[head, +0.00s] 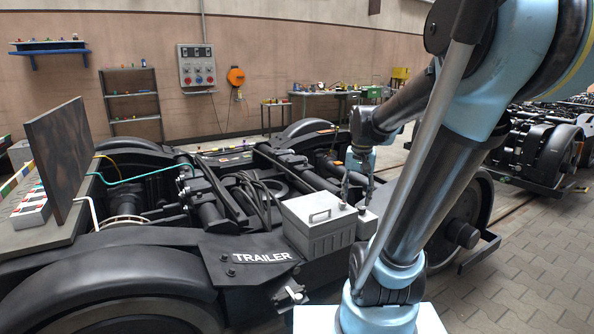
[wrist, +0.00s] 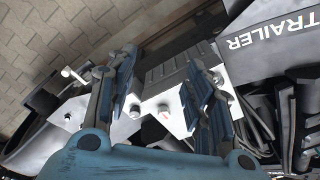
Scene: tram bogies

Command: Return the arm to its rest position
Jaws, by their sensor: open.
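My arm (head: 425,180) rises from its pale blue base at the lower right of the head view and bends over to the left. My gripper (head: 358,188) points down above the right end of a grey box with a handle (head: 318,226) on the bogie. In the wrist view my gripper (wrist: 165,88) has its two blue-grey fingers spread apart, with no object held. Grey box surfaces with round knobs show between and beyond the fingers. I cannot tell whether the fingertips touch the box.
The dark bogie frame (head: 262,250), marked TRAILER, fills the middle, with wheels and cables. A dark upright panel (head: 60,160) stands at left. A shelf rack (head: 133,105) and wall control box (head: 196,66) are behind. Paved floor (head: 530,270) is open at right.

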